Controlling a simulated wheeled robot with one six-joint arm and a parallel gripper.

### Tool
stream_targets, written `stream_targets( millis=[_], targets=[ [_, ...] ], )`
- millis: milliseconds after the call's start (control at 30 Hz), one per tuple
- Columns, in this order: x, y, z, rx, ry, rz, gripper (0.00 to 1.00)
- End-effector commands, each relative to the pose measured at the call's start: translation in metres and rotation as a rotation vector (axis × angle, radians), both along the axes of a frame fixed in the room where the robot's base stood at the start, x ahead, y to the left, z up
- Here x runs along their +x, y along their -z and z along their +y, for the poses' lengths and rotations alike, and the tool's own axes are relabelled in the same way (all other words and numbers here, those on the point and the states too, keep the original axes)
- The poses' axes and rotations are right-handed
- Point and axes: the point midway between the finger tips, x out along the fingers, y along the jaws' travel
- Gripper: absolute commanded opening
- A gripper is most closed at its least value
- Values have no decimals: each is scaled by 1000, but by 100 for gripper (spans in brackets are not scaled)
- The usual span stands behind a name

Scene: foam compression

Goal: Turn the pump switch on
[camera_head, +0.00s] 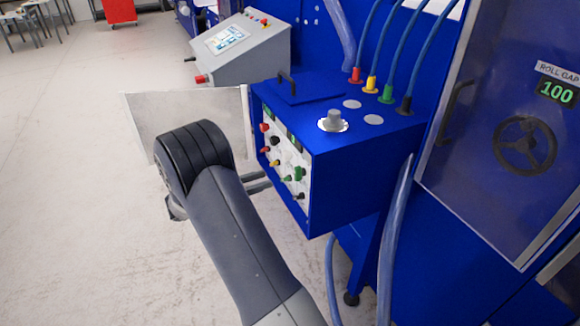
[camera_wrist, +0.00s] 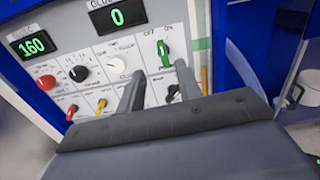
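The control panel (camera_wrist: 105,68) fills the upper wrist view, with a green switch (camera_wrist: 163,52) under OFF and ON marks. I cannot read a pump label. The green switch also shows on the panel's right part in the head view (camera_head: 299,173). My gripper (camera_wrist: 160,70) is open, its two fingers apart with nothing between them. The green switch appears just past the fingertips, between them and nearer the right one; I cannot tell whether they touch. A black lever (camera_wrist: 172,92) is partly hidden by the right finger. In the head view, my gripper (camera_head: 262,181) points at the panel, mostly hidden behind my arm.
Red (camera_wrist: 46,82), black (camera_wrist: 78,73) and white (camera_wrist: 116,65) knobs sit left of the fingers, with small coloured levers below. The blue box (camera_head: 345,170) carries hoses on top. A grey console (camera_head: 240,45) stands behind. Open floor (camera_head: 80,220) lies left.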

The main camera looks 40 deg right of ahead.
Motion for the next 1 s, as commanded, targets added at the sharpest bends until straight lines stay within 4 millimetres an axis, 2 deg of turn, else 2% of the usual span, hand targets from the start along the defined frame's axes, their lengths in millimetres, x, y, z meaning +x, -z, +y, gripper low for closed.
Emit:
stream_targets(
  millis=[300,500,700,967,1000],
  targets=[
    [-15,-2,-57,3,6,0,34],
    [-22,-2,-86,3,4,-1,34],
    [-24,-1,-98,4,1,-2,34],
    [-24,0,-98,4,1,-2,34],
    [-24,0,-98,4,1,-2,30]
  ],
)
